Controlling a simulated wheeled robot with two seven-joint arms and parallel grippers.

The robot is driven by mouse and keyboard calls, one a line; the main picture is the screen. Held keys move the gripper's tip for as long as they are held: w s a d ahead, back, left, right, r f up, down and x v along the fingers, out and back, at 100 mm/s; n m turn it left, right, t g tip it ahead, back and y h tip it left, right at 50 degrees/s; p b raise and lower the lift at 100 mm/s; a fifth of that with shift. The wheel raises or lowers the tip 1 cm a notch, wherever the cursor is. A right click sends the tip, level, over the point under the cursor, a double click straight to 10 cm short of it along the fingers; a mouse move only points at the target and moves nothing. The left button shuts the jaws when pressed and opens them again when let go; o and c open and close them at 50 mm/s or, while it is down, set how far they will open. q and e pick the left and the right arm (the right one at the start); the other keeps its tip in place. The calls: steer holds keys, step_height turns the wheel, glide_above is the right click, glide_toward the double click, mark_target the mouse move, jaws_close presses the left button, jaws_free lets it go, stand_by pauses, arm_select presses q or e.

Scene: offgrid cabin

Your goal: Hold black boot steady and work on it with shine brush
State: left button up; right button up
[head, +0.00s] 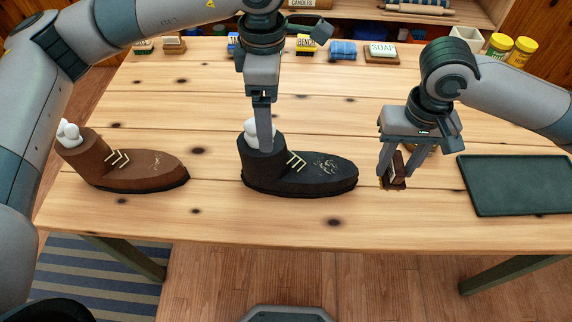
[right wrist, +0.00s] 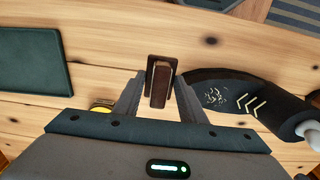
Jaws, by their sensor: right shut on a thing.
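The black boot (head: 300,174) stands upright on the table, toe to the right, with yellowish laces, pale scuff-like marks on its toe and white stuffing in its top. My left gripper (head: 265,140) points straight down at the boot's shaft. It is seen edge-on, so whether its fingers are closed on the shaft is unclear. My right gripper (head: 392,178) is shut on the shine brush (head: 398,168), a brown block with a darker base, just right of the boot's toe. In the right wrist view the brush (right wrist: 160,85) sits between the fingertips, and the boot (right wrist: 235,92) is beside it.
A brown boot (head: 130,170) stands at the left. A dark green tray (head: 515,185) lies at the right. A yellow-topped tin (right wrist: 102,108) sits near my right gripper. Soap (head: 381,52), a blue cloth (head: 342,51) and yellow jars (head: 510,48) line the back. Table between boots is clear.

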arm_select(q)
glide_toward(284, 172)
steer(key=shift+w+a+f, duration=0.45)
steer(key=shift+a+f, duration=0.05)
steer(key=shift+f, duration=0.4)
steer(key=shift+w+a+f, duration=0.5)
steer(key=shift+f, duration=0.45)
steer(key=shift+w+a+f, duration=0.45)
steer(key=shift+a+f, duration=0.05)
steer(key=shift+f, duration=0.4)
steer(key=c, duration=1.7)
steer(key=shift+s+d+f, duration=0.15)
steer(key=shift+d+f, duration=0.05)
